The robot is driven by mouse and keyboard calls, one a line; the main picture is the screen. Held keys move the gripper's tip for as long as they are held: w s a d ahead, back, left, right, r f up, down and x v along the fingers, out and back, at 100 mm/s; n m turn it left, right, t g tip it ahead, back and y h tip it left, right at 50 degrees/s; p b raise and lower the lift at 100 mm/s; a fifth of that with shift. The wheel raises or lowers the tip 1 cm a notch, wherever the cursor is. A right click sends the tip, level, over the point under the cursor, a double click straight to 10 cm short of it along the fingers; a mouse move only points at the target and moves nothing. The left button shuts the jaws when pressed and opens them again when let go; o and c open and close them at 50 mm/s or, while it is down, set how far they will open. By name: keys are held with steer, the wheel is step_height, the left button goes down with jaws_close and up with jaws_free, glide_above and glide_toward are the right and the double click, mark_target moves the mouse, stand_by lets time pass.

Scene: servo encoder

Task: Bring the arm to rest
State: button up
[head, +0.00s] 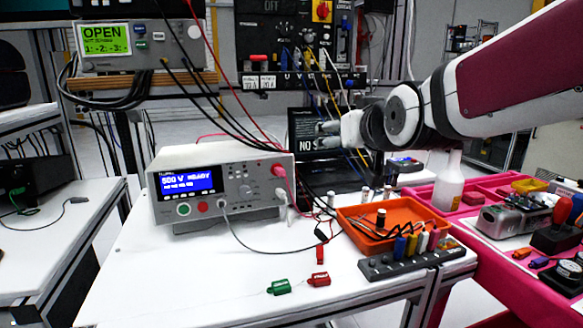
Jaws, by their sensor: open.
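My arm (500,75) reaches in from the right edge, held above the bench and nearly level. My gripper (328,134) is at its left end, in front of a dark screen, pointing left. It is small in the picture; its fingers look apart, with nothing seen between them. It is above and behind the orange tray (355,213) and apart from the bench top.
A tester (222,186) with a blue display stands on the white bench (150,275), leads running from it. A black block with colored plugs (412,263), a green clip (279,287) and a red clip (319,279) lie in front. A bottle (448,182) stands below my arm.

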steer(key=s+d+f+m+g+h, duration=0.1)
steer(key=s+d+f+g, duration=0.4)
steer(key=s, duration=0.8)
steer(key=s+d+f+g+h, duration=0.1)
steer(key=s+f+g, duration=0.4)
steer(key=s, duration=0.8)
steer(key=s+d+f+m+g+h, duration=0.1)
steer(key=s+d+f+g, duration=0.2)
steer(key=s+f, duration=0.75)
steer(key=s+r+t+p, duration=0.1)
steer(key=s+r+p, duration=0.1)
steer(key=r+p, duration=0.8)
steer(key=s+r+t+p, duration=0.1)
steer(key=r+t+p, duration=0.1)
steer(key=r+p, duration=0.8)
step_height(320, 180, up, 6)
steer(key=shift+s+f+y, duration=0.25)
steer(key=shift+s+y, duration=0.05)
steer(key=shift+s, duration=0.1)
